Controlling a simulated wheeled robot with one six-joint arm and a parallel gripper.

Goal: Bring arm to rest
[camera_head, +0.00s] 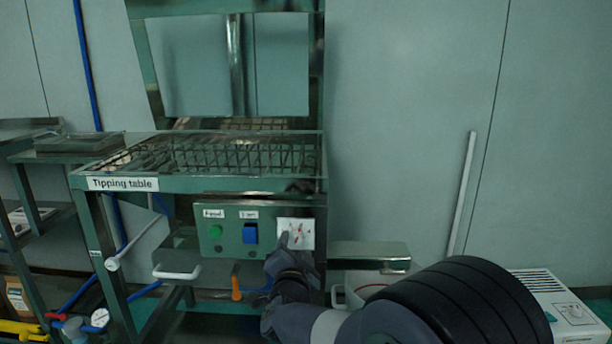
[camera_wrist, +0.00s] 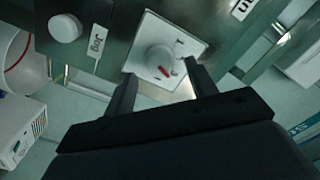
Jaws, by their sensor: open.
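My gripper (camera_wrist: 158,86) is open in the wrist view, its two dark fingers apart on either side of the lower part of a white square plate (camera_wrist: 180,42). A round knob (camera_wrist: 160,60) with a red mark sits on that plate, just beyond the fingertips. In the head view my arm (camera_head: 300,318) reaches up from the lower right to the control panel (camera_head: 232,240). The gripper end there is dark and partly covers the plate (camera_head: 305,228).
The panel has a green button (camera_head: 215,231) and a blue switch (camera_head: 250,233). Above it is the tipping table (camera_head: 200,184) with a wire basket (camera_head: 235,156). An orange handle (camera_head: 236,282) hangs close left of my arm. A white box unit (camera_head: 560,305) stands at right.

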